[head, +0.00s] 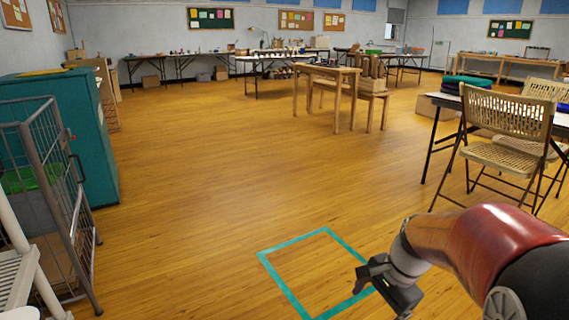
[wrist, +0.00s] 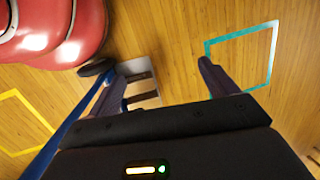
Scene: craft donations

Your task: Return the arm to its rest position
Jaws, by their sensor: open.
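My arm reaches in from the lower right of the head view, red and black, bent down over the wooden floor. My gripper (head: 384,286) is at its end, beside the right edge of a teal tape rectangle (head: 293,239) in that view. In the wrist view my gripper (wrist: 162,68) has its two dark fingers spread apart, with nothing held between them. The teal tape (wrist: 241,34) shows beyond the right finger. A pale slotted piece and a blue strip show near the left finger; I cannot tell what they are.
A wire cage cart (head: 66,205) and a teal cabinet (head: 82,130) stand at the left. A folding chair (head: 505,125) and a table with folded cloths are at the right. A wooden table (head: 327,72) stands farther back. The middle floor is clear. Yellow tape (wrist: 25,108) marks the floor.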

